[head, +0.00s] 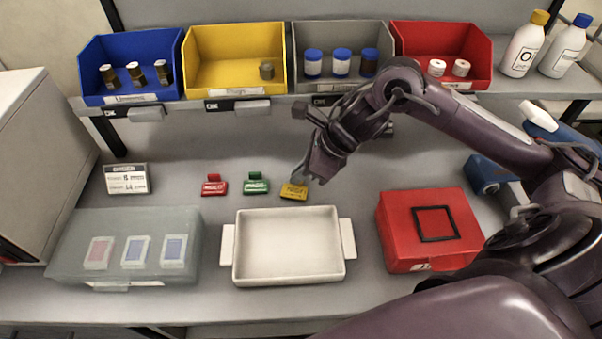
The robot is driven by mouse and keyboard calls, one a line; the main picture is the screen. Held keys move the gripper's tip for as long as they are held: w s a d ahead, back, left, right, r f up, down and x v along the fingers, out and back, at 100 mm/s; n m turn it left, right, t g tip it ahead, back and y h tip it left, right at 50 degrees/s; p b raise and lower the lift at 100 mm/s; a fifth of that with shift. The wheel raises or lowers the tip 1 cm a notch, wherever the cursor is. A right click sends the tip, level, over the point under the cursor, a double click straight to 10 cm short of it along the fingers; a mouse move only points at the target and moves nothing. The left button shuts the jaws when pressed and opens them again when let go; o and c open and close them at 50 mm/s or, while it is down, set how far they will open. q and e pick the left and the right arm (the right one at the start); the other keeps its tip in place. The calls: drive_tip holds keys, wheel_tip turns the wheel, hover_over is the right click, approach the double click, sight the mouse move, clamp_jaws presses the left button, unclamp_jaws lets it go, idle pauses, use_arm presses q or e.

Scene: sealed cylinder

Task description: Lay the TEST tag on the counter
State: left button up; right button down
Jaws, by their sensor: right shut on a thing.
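A yellow tag (293,192) with dark lettering is at the fingertips of my right gripper (305,180); the lettering is too small to read surely. The gripper points down and is shut on its upper right part. The tag is at or just above the grey counter (380,165); I cannot tell whether it touches. A green tag (256,184) and a red tag (214,186) stand on the counter to its left, apart from it. My left gripper is not in view.
A white tray (345,272) stands just in front of the yellow tag. A red box (397,232) is at right, a translucent case (70,240) at front left. A small sign (127,179) stands at left. Blue (92,72), yellow (236,84), grey and red bins line the back shelf.

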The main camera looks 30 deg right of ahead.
drive_tip(key=shift+f, duration=0.45)
drive_tip(key=shift+s, duration=0.2)
